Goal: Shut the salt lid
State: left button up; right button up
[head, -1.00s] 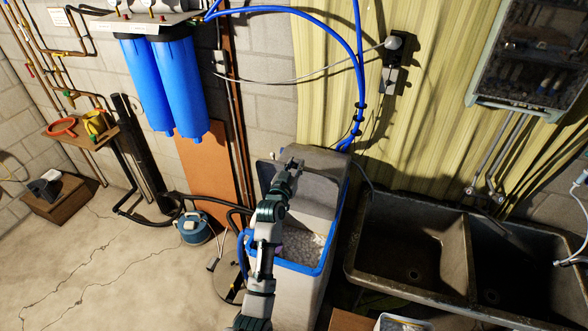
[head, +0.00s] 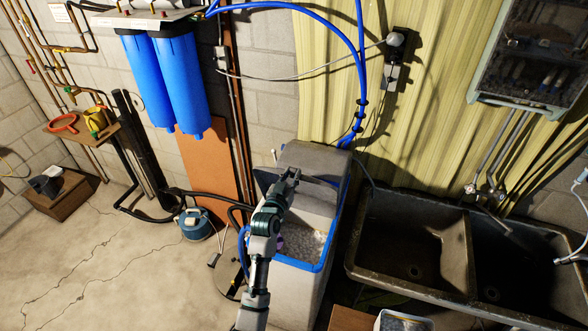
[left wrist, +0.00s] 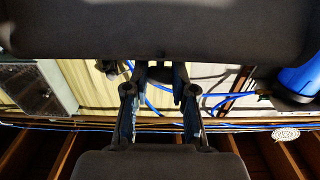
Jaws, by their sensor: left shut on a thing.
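The water softener (head: 292,292) is a tall grey cabinet with a blue rim. Its salt lid (head: 318,203) is a grey panel tilted up at the back of the opening. Pale salt (head: 303,240) shows in the opening below it. My left gripper (head: 303,178) is at the upper part of the lid, shut on it, and its arm hides part of the lid and opening. In the left wrist view my left gripper's two fingers (left wrist: 160,95) point up the picture; dark shapes there hide the exact contact. My right gripper is not in view.
A double stone sink (head: 410,245) stands close on the right. Blue hoses (head: 360,90) run down behind the softener. Blue filter housings (head: 165,85) hang at upper left. A blue round container (head: 195,224) and black hoses lie on the floor at left.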

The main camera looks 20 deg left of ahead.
pick_arm(q)
jog(key=s+f, duration=0.2)
jog(key=shift+s+d, duration=0.1)
jog(key=shift+s, duration=0.3)
jog(key=shift+s+f, duration=0.35)
jog(key=shift+s, duration=0.45)
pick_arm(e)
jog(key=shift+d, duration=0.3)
pick_arm(q)
jog(key=shift+s, duration=0.1)
jog(key=s+f+b, duration=0.2)
jog(key=s+f, duration=0.4)
jog(key=shift+d, duration=0.2)
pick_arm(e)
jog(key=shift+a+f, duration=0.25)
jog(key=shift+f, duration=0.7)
pick_arm(q)
jog(key=shift+s, duration=0.1)
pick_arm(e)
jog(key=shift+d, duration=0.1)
